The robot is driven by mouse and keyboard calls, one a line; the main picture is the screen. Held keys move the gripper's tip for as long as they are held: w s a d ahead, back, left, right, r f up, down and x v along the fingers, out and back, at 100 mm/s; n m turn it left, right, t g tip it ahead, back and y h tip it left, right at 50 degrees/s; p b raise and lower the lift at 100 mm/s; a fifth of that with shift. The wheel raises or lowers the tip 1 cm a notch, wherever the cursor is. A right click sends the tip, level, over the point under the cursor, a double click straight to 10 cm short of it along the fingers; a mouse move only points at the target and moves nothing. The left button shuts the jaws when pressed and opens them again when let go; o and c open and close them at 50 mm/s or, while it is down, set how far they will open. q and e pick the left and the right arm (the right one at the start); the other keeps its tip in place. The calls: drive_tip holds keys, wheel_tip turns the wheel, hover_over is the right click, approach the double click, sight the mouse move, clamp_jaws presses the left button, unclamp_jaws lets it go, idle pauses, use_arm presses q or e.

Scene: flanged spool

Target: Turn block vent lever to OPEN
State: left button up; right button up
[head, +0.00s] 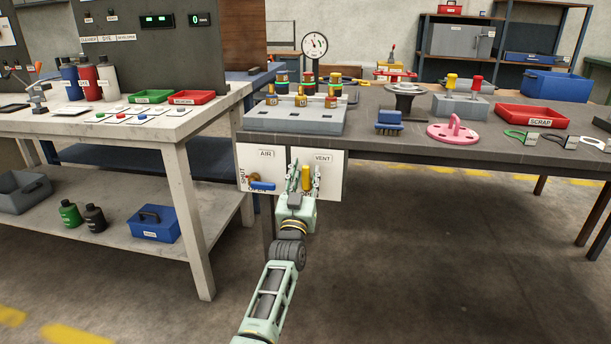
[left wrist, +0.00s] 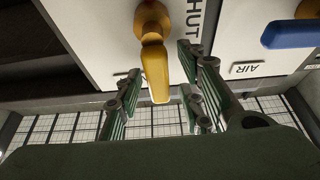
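The vent lever (head: 306,177) is a yellow handle on the white VENT panel (head: 333,172) under the bench's front edge. In the left wrist view the yellow handle (left wrist: 155,72) runs from a brass-coloured pivot, with lettering ending in "HUT" beside it. My left gripper (head: 304,180) is in front of the panel. In the left wrist view its two fingers (left wrist: 162,98) are spread, one on each side of the handle, with gaps visible on both sides. The fingers partly hide the lever in the head view. My right gripper is in neither view.
The AIR panel (head: 262,163) with a blue lever (head: 263,186) is just left of the vent lever; that lever also shows in the left wrist view (left wrist: 292,34). A grey block (head: 295,119) with fittings stands on the bench above. The floor right of my arm is clear.

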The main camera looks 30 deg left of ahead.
use_arm(q)
drive_tip(key=v, duration=1.2)
idle(0.3)
